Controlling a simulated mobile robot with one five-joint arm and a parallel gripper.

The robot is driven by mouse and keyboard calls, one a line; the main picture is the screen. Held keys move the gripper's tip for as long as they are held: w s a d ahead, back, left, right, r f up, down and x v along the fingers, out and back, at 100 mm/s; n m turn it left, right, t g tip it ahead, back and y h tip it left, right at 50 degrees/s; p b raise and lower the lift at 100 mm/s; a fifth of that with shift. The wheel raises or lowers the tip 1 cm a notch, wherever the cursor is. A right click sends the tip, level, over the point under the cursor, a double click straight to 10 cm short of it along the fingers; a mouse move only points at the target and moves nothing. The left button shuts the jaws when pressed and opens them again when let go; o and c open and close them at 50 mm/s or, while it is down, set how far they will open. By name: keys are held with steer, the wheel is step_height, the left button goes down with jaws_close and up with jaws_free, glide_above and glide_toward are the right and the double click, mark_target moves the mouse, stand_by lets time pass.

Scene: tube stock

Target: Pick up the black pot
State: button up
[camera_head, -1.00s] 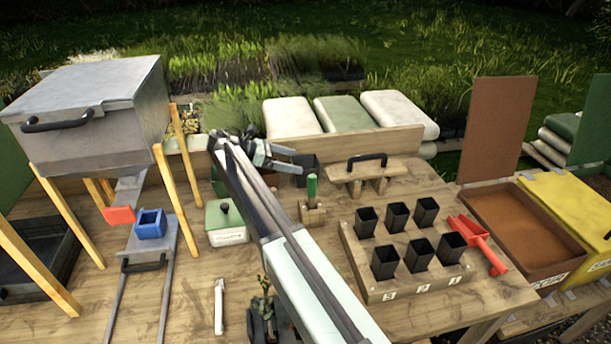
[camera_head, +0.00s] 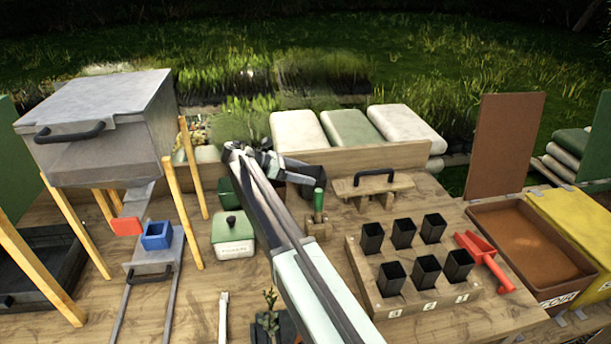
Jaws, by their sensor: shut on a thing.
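My gripper (camera_head: 312,172) is at the back middle of the bench and is shut on a black pot (camera_head: 306,189). Only a small dark part of the pot shows below the fingers; the rest is hidden by them. I cannot tell whether the pot still touches the bench. Several other square black pots (camera_head: 403,233) stand upright in a wooden rack (camera_head: 432,303) to the right, apart from my gripper.
A green-handled tool (camera_head: 319,202) stands in a wooden block just below my gripper. A wooden piece with a black handle (camera_head: 374,176) is to its right. A green lidded box (camera_head: 233,236) is at left, and a red scoop (camera_head: 484,259) lies beside the rack.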

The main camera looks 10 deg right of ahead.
step_height(320, 180, up, 9)
steer(key=p, duration=0.8)
